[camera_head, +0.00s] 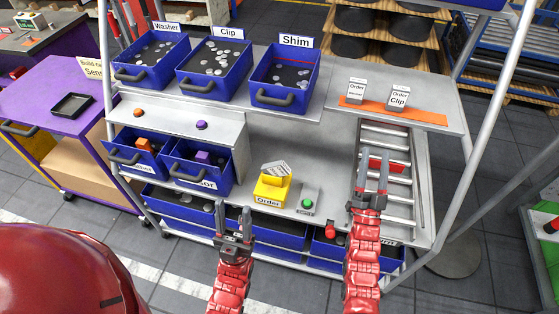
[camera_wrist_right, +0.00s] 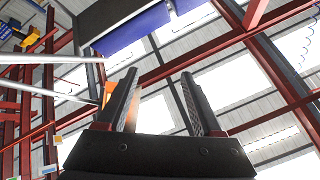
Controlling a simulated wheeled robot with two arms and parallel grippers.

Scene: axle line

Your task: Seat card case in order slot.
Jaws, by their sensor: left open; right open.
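Two white card cases stand upright on an orange strip (camera_head: 368,113) on the upper right shelf: one labelled Order Washer (camera_head: 356,91), one labelled Order Clip (camera_head: 398,97). The yellow holder labelled Order (camera_head: 268,190) stands on the lower work surface, with a grey slanted, ribbed top. I cannot tell whether a slot in it is empty. My right gripper (camera_head: 372,172) is open over the roller track, below and apart from the cards. In the right wrist view its fingers (camera_wrist_right: 158,78) are apart with nothing held. My left gripper (camera_head: 234,236) is open and empty, low in front of the bench.
Blue bins for Washer (camera_head: 150,75), Clip (camera_head: 215,85) and Shim (camera_head: 284,98) stand on the upper shelf. A green button box (camera_head: 307,202) sits right of the holder. The roller track (camera_head: 398,172) is at right. A slanted frame post (camera_head: 497,90) rises at the bench's right.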

